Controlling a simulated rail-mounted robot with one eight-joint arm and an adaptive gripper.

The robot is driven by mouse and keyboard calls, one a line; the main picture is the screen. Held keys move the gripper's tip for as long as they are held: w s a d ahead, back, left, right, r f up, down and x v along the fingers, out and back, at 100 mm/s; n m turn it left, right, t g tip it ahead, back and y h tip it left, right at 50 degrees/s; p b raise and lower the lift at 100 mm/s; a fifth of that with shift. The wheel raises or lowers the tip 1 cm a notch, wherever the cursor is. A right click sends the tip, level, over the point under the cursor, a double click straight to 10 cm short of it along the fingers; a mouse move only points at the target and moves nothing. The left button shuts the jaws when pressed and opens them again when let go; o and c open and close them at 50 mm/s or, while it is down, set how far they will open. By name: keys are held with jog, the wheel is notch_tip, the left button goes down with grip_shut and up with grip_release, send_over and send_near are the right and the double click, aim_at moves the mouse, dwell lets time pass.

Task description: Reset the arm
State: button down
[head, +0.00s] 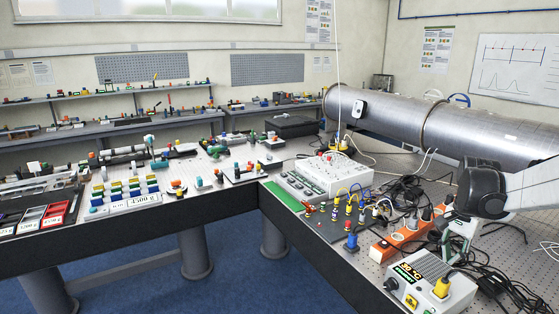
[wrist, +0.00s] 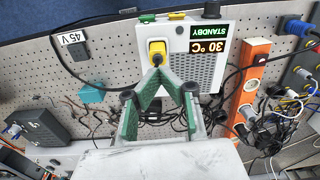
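My arm comes in from the right in the head view, with a dark rounded joint. My gripper (head: 456,240) points down above the right table, behind the white power box (head: 432,279). In the wrist view, the green-padded fingers of my gripper (wrist: 157,72) lean together, and their tips appear to meet with nothing visible held. The tips overlap the lower edge of a yellow plug (wrist: 157,49) on the power box (wrist: 190,60) in this view. Whether they touch it cannot be told. The box display reads 30 °C and STANDBY.
An orange power strip (head: 402,238) and black cables lie near my gripper. A white instrument (head: 330,176) and a board with coloured connectors (head: 340,222) stand left of it. A large metal pipe (head: 390,115) runs behind. A dark box (wrist: 40,122) sits at left in the wrist view.

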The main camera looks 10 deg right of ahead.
jog(key=s+a+r+n+t+b, duration=0.1)
jog(key=s+a+r+n+b, duration=0.15)
jog(key=a, duration=0.75)
jog(key=s+a+f+n+t+b, duration=0.2)
jog(key=s+a+n+b, duration=0.1)
jog(key=a, duration=0.4)
jog(key=s+a+f+n+t+b, duration=0.2)
jog(key=s+a+f+n+b, duration=0.1)
jog(key=a, duration=0.4)
jog(key=s+a+f+n+t+b, duration=0.2)
jog(key=s+a+n+b, duration=0.1)
jog(key=s+a, duration=0.4)
jog(key=shift+f+n, duration=0.25)
jog(key=shift+n, duration=0.5)
jog(key=shift+a, duration=0.1)
jog(key=shift+s, duration=0.15)
